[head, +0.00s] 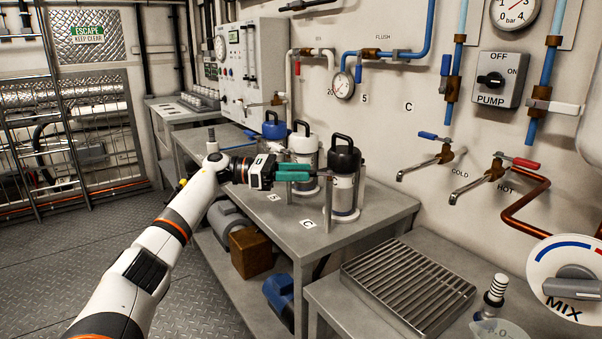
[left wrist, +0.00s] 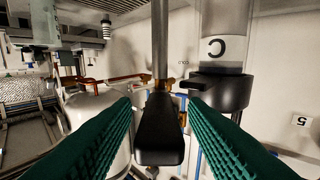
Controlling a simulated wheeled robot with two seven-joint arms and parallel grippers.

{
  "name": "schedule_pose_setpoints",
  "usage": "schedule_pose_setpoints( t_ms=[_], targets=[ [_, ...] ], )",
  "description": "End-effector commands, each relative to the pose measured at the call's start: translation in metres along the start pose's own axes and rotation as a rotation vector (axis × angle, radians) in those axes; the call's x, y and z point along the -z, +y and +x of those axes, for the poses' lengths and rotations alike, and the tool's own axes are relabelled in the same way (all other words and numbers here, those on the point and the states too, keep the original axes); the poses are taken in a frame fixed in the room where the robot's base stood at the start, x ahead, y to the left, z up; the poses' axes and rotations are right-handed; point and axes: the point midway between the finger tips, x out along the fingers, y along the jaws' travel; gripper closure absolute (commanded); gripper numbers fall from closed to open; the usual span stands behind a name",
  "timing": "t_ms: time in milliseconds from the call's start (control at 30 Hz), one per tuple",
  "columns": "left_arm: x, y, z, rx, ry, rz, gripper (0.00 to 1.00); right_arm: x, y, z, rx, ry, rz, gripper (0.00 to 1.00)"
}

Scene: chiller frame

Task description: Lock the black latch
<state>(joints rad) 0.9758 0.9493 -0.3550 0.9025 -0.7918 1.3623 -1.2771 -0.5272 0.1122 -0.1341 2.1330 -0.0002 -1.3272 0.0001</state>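The black latch (left wrist: 158,135) is a dark tab on an upright metal rod (left wrist: 160,45); the left wrist view shows it upside down. My left gripper (head: 308,173) is open, with its teal fingers on either side of the latch and gaps visible between. In the head view the latch is mostly hidden by the fingertips, and the post (head: 328,205) stands in front of the black-topped canister (head: 343,180). That canister, marked C, also shows in the left wrist view (left wrist: 225,90), apart from the tab. My right gripper is not in view.
A white canister (head: 302,147) and a blue-topped one (head: 272,127) stand farther back on the grey bench (head: 375,212). Pipes, taps and a pump switch (head: 497,80) line the wall. A metal grate (head: 408,285) lies on the nearer counter. The floor at left is clear.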

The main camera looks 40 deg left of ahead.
Motion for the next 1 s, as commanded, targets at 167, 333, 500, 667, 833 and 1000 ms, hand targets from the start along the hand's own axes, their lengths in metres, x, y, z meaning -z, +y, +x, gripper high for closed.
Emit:
schedule_pose_setpoints(
  t_ms=[167,333,500,667,833,1000],
  targets=[
    [-0.001,-0.001,-0.035,0.005,-0.001,-0.001,0.6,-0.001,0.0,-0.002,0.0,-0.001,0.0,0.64],
    [0.0,-0.001,-0.072,0.006,0.001,-0.001,0.6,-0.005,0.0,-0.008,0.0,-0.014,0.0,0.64],
    [0.0,-0.001,-0.098,0.004,0.001,-0.001,0.6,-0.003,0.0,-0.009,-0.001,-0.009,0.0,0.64],
    [0.0,0.0,-0.109,0.001,0.001,0.0,0.6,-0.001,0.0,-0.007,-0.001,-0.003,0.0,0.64],
    [0.0,0.0,-0.111,0.001,0.001,0.0,0.6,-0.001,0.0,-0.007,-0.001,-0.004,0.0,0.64],
    [0.0,0.0,-0.11,0.001,0.0,-0.002,0.7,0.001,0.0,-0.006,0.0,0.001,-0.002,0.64]
  ],
)
